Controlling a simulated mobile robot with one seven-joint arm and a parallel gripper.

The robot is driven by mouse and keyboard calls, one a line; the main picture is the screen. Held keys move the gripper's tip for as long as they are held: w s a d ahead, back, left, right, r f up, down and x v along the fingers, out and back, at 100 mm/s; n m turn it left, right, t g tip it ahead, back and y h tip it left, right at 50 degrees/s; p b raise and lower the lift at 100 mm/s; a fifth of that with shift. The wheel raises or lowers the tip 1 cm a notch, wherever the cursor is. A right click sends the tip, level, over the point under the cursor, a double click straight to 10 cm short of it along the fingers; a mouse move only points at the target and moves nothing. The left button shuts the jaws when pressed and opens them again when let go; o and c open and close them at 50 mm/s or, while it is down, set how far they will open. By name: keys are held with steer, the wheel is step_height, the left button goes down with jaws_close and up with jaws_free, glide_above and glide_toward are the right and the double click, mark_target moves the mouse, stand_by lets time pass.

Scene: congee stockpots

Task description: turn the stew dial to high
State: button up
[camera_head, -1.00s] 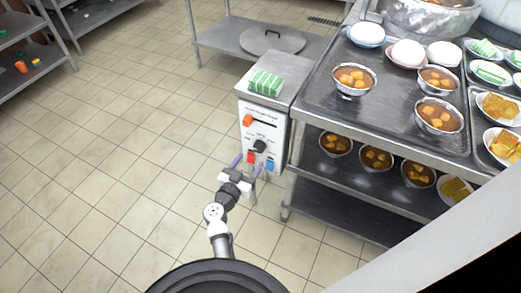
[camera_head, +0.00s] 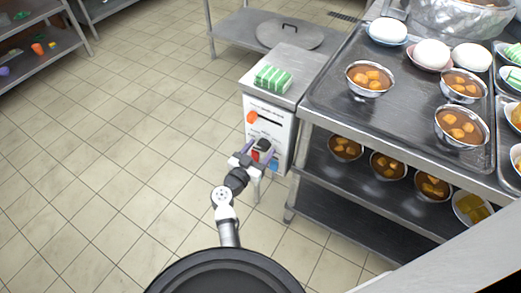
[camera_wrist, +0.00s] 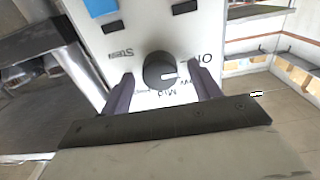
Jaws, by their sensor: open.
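The stew dial (camera_wrist: 159,70) is a round black knob with a white pointer line on the pale front panel of a metal control box (camera_head: 280,118). In the wrist view its pointer faces right, and the printed labels appear upside down, with "Mid" below the knob. Some small lettering is too blurred to read. My gripper (camera_wrist: 163,82) is open, with one purple-grey finger on each side of the knob. I cannot tell whether either finger touches it. In the head view my gripper (camera_head: 260,154) is at the panel and partly covers its lower part.
An orange knob (camera_head: 252,117) is higher on the panel. A green-and-white striped block (camera_head: 273,77) lies on the box. A metal counter (camera_head: 350,119) with bowls stands close on the right. Open tiled floor (camera_head: 120,150) lies to the left.

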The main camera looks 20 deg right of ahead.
steer(key=c, duration=1)
